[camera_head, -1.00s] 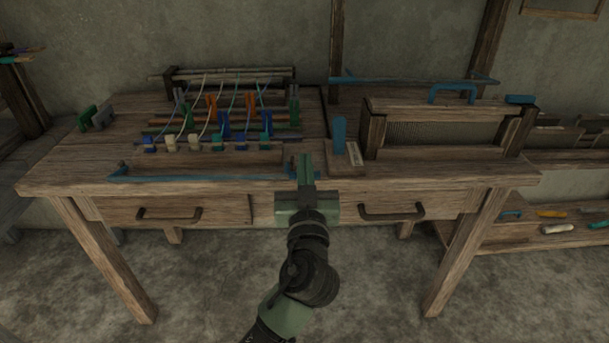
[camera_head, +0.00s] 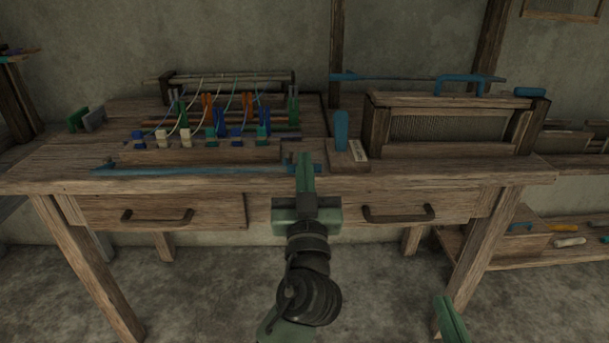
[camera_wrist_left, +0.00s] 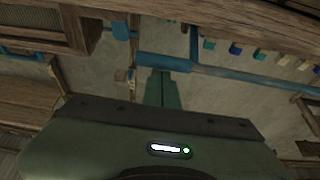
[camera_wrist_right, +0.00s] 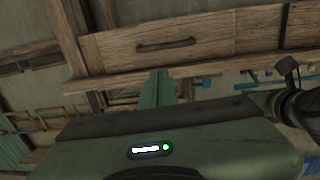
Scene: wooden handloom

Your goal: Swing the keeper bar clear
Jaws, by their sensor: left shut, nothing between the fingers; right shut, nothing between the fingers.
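A long blue bar (camera_head: 200,170), which looks like the keeper bar, lies along the front edge of the loom table. Its thick sleeve end (camera_wrist_left: 165,62) shows in the left wrist view. My left gripper (camera_head: 305,162) is shut and empty, its fingertips at the bar's right end. The left fingers (camera_wrist_left: 165,78) overlap the sleeve's lower edge in the wrist view; I cannot tell whether they touch. My right gripper (camera_head: 446,305) shows at the lower right of the head view, shut and empty, below the table front. Its fingers (camera_wrist_right: 158,78) also show in the right wrist view.
The loom table (camera_head: 460,176) has two drawers with dark handles (camera_head: 398,214). Behind the bar is a rack of colored clips and threads (camera_head: 215,115). A reed frame (camera_head: 450,127), an upright blue handle (camera_head: 341,130) and another blue bar (camera_head: 400,77) stand to the right.

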